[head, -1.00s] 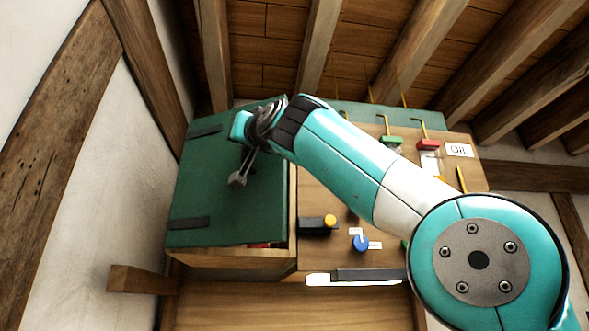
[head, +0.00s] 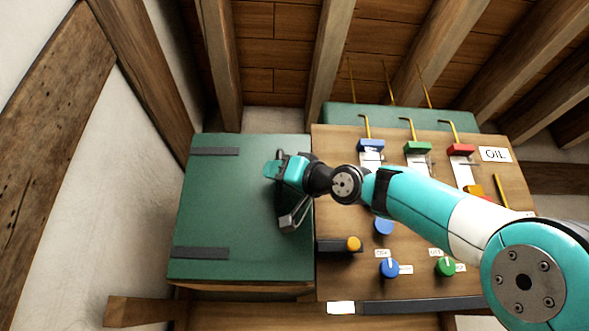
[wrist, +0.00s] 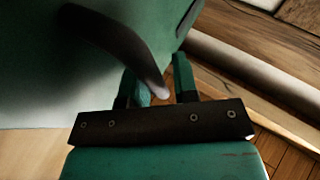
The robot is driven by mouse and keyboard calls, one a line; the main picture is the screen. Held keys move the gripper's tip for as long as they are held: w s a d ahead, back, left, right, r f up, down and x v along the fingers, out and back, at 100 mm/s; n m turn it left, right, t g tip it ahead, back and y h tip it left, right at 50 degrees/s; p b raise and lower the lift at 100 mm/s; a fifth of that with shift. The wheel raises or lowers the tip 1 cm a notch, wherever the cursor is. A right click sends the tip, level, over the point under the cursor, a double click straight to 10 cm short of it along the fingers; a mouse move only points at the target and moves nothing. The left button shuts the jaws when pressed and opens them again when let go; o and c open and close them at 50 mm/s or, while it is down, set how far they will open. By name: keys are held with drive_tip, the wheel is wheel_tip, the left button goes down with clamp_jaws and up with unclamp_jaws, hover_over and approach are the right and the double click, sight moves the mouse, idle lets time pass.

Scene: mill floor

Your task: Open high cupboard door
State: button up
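The green cupboard door (head: 215,200) is at the left in the head view, with dark strap hinges on its left side. It looks flush with the cupboard, or nearly so. My gripper (head: 273,170) is at the dark curved handle (head: 283,208) near the door's right edge. In the wrist view, the handle (wrist: 125,50) runs in between the two green fingers of my gripper (wrist: 157,75). The fingers stand apart with the handle between them; whether they press on it is unclear. The door face (wrist: 60,80) fills the upper left there.
A wooden panel (head: 330,285) with coloured knobs, levers and an OIL label (head: 495,155) adjoins the door on the right. A plaster wall (head: 110,190) with timber beams is close on the left. Ceiling beams run overhead.

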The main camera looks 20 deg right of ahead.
idle(0.3)
drive_tip(key=b+v, duration=1)
drive_tip(key=v, duration=1)
idle(1.0)
drive_tip(key=shift+w+d+f, duration=0.1)
idle(0.4)
